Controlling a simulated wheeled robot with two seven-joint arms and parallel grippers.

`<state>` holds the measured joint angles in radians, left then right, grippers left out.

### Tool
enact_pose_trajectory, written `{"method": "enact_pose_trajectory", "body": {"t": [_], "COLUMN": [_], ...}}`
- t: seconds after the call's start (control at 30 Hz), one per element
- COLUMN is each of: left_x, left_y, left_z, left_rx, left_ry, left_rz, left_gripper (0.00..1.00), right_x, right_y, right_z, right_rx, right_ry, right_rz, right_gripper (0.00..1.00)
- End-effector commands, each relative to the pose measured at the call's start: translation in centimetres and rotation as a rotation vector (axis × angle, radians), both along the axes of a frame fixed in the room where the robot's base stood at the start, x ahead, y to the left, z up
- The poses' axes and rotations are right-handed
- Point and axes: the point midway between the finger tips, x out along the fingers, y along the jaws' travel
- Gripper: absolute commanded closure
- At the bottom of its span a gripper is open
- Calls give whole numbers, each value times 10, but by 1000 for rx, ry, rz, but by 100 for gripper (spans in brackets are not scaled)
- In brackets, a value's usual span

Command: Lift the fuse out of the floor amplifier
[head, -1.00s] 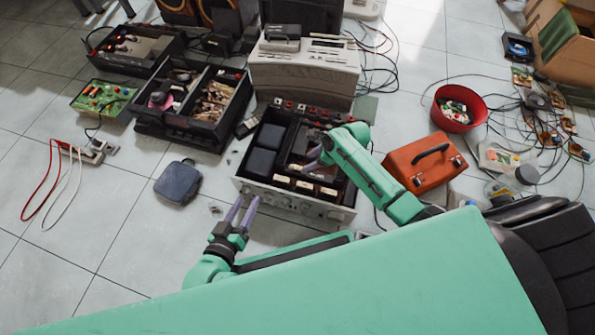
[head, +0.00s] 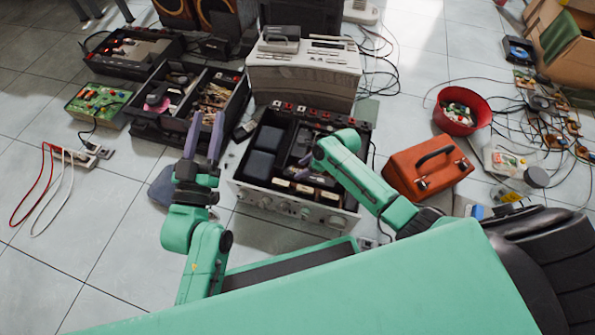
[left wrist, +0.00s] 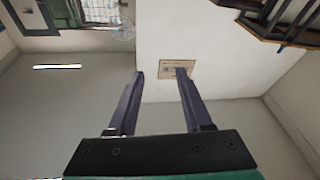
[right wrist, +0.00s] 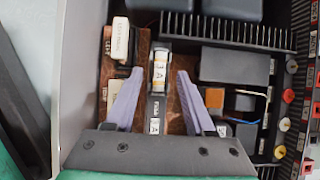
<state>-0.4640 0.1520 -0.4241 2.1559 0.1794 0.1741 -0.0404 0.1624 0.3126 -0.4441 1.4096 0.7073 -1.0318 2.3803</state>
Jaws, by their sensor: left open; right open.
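The open floor amplifier (head: 240,192) stands mid-picture in the head view, its insides showing. In the right wrist view the fuse (right wrist: 159,66), a small pale cylinder marked 3A, sits in a dark holder on a brown board. My right gripper (right wrist: 160,76) is open, with one finger on each side of the fuse in that view; I cannot tell whether they touch it. In the head view my right gripper (head: 308,160) is over the amplifier, its fingers mostly hidden. My left gripper (head: 205,125) is open, empty and raised left of the amplifier; its wrist view shows walls.
Black heatsink fins (right wrist: 235,32) and dark component blocks (right wrist: 235,65) crowd the fuse. A red toolbox (head: 428,168) and red bowl (head: 463,118) stand to the right. A divided black crate (head: 150,125) stands at the left. Floor tiles at lower left are clear.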

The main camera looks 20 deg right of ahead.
Motion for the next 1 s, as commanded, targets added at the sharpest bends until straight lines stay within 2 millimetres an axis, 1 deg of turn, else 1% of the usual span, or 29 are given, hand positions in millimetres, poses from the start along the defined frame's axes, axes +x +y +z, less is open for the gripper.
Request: {"method": "enact_pose_trajectory", "body": {"t": [0.03,0.1,0.2,0.3,0.47,0.5,0.57,0.6,0.63,1.0], "left_x": [3,6,8,8,8,8,8,8,8,8], "left_y": [1,3,5,6,6,6,6,6,6,6], "left_z": [13,30,49,56,56,56,56,56,56,56], "left_rx": [-7,-15,-24,-27,-27,-27,-27,-28,-28,-28], "left_ry": [-40,-92,-145,-165,-165,-165,-165,-164,-164,-163], "left_rz": [6,12,20,22,22,22,22,22,22,21], "left_gripper": [50,50,50,50,50,50,50,50,50,50], "right_x": [0,1,1,2,2,2,2,2,1,2], "right_y": [1,2,3,3,3,3,3,3,3,3], "right_z": [-3,-5,-6,-6,-6,-6,-6,-6,-6,-6], "right_rx": [0,0,0,0,0,0,0,0,0,0], "right_ry": [0,0,0,0,0,0,0,0,0,0], "right_rz": [0,0,0,0,0,0,0,0,0,0], "right_gripper": [46,46,46,46,46,53,76,92,100,100]}}
